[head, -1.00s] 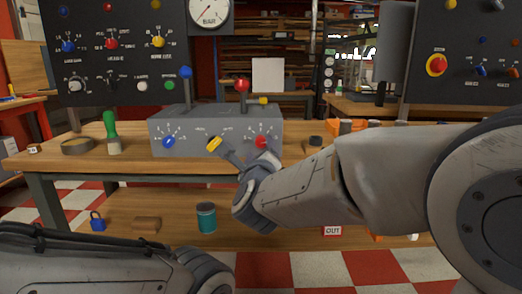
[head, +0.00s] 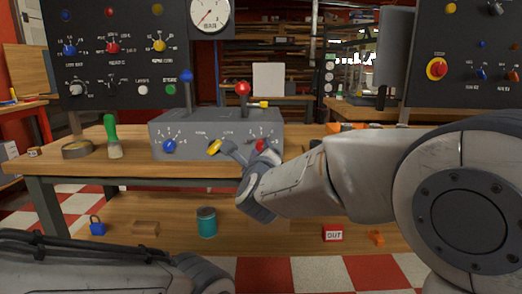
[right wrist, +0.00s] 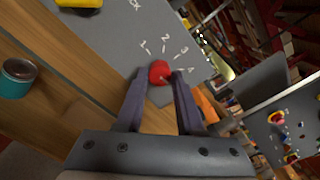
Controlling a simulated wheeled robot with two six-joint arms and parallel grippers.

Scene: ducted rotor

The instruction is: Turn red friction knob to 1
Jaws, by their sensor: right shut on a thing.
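The red friction knob (head: 261,146) is on the right of the front face of a grey control box (head: 190,148) on the wooden bench. In the right wrist view the red knob (right wrist: 159,72) sits between the two fingertips of my right gripper (right wrist: 160,77), which is shut on it. White marks 1 to 4 (right wrist: 165,44) arc around the knob. Its pointer direction is not clear. In the head view my right gripper (head: 249,151) partly covers the knob. My left forearm lies at lower left; its gripper is not in view.
A yellow knob (head: 215,147) is close on the left, and a blue knob (head: 169,146) is farther left. A red-topped lever (head: 243,90) and a blue-topped lever (head: 187,78) rise from the box. A green-handled brush (head: 112,138) stands at the bench's left.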

